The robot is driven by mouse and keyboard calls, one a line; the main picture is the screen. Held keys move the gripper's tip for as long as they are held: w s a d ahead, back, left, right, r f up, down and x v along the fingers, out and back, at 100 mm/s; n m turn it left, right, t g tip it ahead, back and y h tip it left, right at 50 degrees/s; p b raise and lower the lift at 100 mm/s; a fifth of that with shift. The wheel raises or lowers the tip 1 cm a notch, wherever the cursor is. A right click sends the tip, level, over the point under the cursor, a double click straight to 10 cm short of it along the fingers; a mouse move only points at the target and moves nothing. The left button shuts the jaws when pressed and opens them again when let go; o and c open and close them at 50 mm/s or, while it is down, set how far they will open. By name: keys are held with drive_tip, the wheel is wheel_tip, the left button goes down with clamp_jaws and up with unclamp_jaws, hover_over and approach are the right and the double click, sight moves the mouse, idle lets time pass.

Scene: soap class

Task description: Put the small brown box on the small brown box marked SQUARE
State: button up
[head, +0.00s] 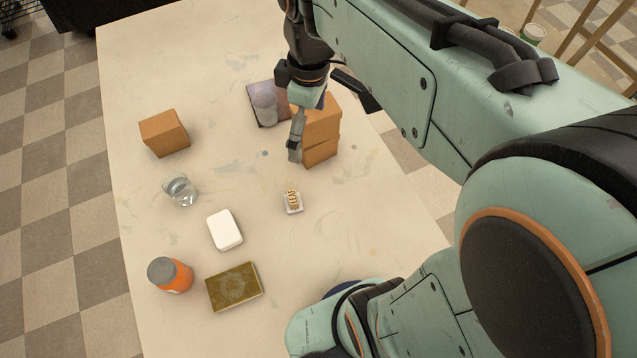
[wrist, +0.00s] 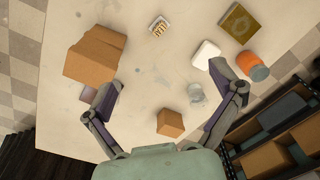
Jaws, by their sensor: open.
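In the head view, one small brown box (head: 320,118) rests on top of another brown box (head: 321,152) at the table's right side. The stack also shows at upper left in the wrist view (wrist: 90,63). No SQUARE marking is readable. A third brown box (head: 165,133) stands apart at the left of the table; the wrist view has it at lower middle (wrist: 170,123). My gripper (wrist: 164,75) is open and empty, its fingers spread wide. In the head view, one finger hangs before the stack's left side and partly hides it; contact cannot be told.
A purple book (head: 258,106) with a grey cylinder (head: 265,108) lies beside the stack. A glass (head: 181,191), white soap (head: 224,230), orange jar (head: 171,275), olive box (head: 234,287) and small dish (head: 293,203) are nearer. The table centre is mostly clear.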

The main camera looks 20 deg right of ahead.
drive_tip(key=s+a+f+m, duration=0.1)
drive_tip(key=s+m, duration=0.3)
drive_tip(key=s, duration=0.2)
drive_tip(key=s+a+f+m, duration=0.2)
drive_tip(key=s+m, duration=0.2)
drive_tip(key=s, duration=0.3)
drive_tip(key=shift+a, duration=0.3)
